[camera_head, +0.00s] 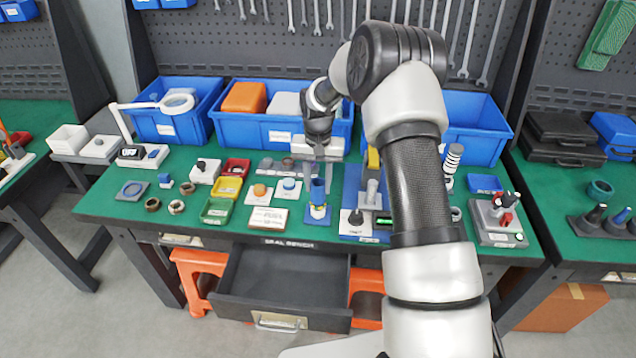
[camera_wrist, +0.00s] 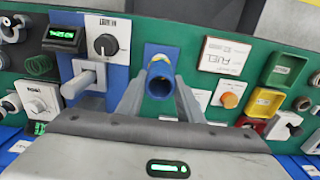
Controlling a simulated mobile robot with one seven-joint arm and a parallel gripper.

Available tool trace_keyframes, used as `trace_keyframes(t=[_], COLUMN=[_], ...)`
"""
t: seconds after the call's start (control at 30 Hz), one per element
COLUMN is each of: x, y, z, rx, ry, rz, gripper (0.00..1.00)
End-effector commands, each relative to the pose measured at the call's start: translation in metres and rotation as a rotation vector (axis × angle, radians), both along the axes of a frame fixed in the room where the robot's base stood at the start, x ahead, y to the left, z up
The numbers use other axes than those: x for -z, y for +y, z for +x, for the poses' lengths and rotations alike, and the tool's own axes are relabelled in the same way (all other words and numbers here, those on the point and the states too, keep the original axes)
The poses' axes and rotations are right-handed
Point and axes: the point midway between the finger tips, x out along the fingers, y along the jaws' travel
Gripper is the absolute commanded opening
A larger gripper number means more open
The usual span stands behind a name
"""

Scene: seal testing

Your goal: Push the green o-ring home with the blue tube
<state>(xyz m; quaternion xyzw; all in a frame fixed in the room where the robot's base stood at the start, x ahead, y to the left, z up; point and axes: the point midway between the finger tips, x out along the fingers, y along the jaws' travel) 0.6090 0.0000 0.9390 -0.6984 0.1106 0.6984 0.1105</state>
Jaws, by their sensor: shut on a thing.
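The blue tube (camera_head: 317,190) stands upright over a small blue base plate (camera_head: 318,220) near the front middle of the green bench. In the wrist view the tube (camera_wrist: 160,83) shows its open end toward me, between my two fingers. My gripper (camera_head: 318,178) comes down from above and is shut on the tube's upper part; the fingers (camera_wrist: 160,98) lie on either side of it. The lower end of the tube and its seat are small, with a pale and yellow part visible there. I cannot make out the green o-ring; the tube or base may hide it.
To the right is a blue fixture plate (camera_head: 352,185) with a lever, knob and green-lit display (camera_wrist: 62,38). Blue bins (camera_head: 280,125) line the back; an open drawer (camera_head: 280,285) juts out below.

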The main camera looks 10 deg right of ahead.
Motion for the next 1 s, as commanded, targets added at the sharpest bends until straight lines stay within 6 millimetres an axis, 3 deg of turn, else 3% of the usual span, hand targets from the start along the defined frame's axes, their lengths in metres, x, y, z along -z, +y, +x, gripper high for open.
trace_keyframes(t=[1.0], x=[0.018], y=[0.000], z=[0.000], rx=[0.000], ry=[0.001], rz=[0.000], gripper=[0.11])
